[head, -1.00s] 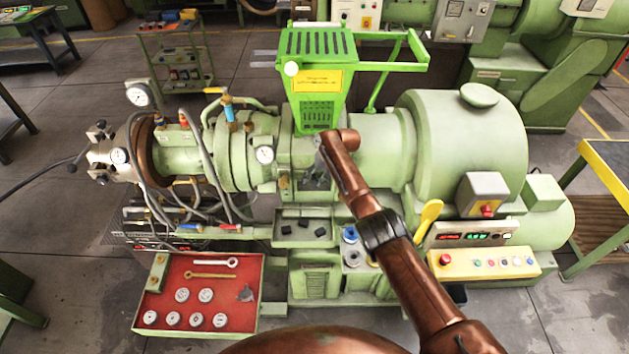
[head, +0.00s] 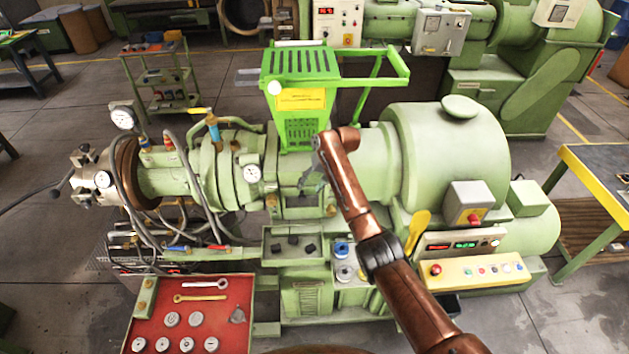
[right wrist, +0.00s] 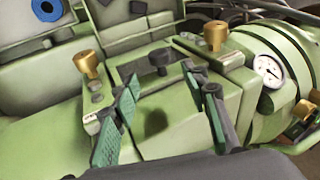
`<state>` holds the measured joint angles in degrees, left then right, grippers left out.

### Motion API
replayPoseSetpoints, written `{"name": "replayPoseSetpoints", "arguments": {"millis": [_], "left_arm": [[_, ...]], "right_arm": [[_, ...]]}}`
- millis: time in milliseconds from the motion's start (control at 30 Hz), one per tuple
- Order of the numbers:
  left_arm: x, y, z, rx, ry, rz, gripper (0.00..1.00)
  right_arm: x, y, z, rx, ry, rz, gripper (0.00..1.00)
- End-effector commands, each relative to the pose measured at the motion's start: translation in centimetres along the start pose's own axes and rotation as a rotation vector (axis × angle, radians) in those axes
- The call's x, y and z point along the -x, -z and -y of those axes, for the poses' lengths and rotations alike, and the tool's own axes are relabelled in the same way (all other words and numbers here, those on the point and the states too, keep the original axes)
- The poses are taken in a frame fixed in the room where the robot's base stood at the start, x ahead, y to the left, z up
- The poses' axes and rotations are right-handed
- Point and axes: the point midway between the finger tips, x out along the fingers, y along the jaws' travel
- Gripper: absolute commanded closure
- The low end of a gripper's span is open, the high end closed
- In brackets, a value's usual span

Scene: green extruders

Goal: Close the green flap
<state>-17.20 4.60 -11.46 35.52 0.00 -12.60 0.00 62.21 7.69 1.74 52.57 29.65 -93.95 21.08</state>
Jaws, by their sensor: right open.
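A bright green hopper-like housing (head: 302,90) with a slotted top and a yellow label stands on the pale green extruder (head: 440,150). A bright green frame (head: 385,65) juts from its right side. I cannot tell for sure which part is the flap. My right gripper (head: 314,178) is just below the housing's lower end, over the extruder's middle block, and small in the head view. In the right wrist view it (right wrist: 160,88) is open and empty above a pale green block. A black knob (right wrist: 159,57) shows between and beyond its fingertips. My left gripper is out of view.
Two brass knobs (right wrist: 88,65) and a pressure gauge (right wrist: 268,70) flank the block. Hoses and valves crowd the extruder's left end. A red tool tray (head: 195,310) is at the front left, a control panel (head: 475,272) at the front right.

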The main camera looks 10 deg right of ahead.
Motion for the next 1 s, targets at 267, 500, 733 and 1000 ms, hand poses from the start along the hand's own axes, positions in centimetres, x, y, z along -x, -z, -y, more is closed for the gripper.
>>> {"name": "replayPoseSetpoints", "arguments": {"millis": [267, 500, 733, 1000], "left_arm": [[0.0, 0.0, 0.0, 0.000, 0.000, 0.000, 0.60], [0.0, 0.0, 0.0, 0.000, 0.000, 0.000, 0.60], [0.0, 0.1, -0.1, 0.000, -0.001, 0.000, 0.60], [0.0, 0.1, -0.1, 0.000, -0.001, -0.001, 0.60]], "right_arm": [[3.2, 0.0, 0.0, 0.000, 0.000, -0.002, 0.59], [3.4, 0.0, 0.0, 0.000, -0.001, 0.000, 0.59], [3.4, 0.0, 0.0, 0.000, 0.000, 0.000, 0.59], [1.0, -1.9, -3.1, 0.005, -0.024, -0.007, 0.59]]}}
